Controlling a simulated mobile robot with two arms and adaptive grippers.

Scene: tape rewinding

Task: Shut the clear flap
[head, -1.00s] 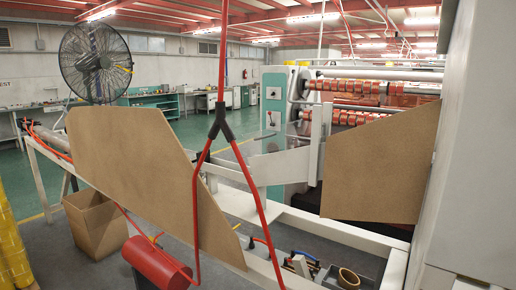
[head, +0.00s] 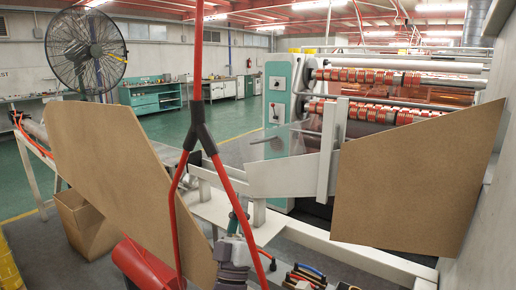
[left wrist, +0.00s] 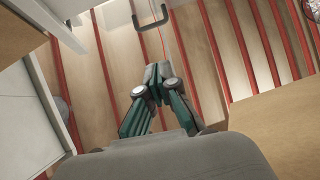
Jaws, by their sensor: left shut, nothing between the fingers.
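A see-through panel, which looks like the clear flap (head: 300,134), shows faintly in front of the roller machine in the head view. Its edges are hard to make out. My left gripper (head: 238,208) points up at the lower middle, behind the red cables, below and left of the panel. In the left wrist view, its green-sided fingers (left wrist: 154,72) are together with nothing between them. A dark U-shaped handle (left wrist: 150,24) is beyond the fingertips there, apart from them. I cannot tell whether it belongs to the flap. My right gripper is not in view.
Red forked cables (head: 198,132) hang in front. Brown boards stand at left (head: 120,180) and right (head: 410,185). A pale frame rail (head: 330,243) crosses below. The roller machine (head: 375,90) is behind. Green floor (head: 150,128) is open at back left.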

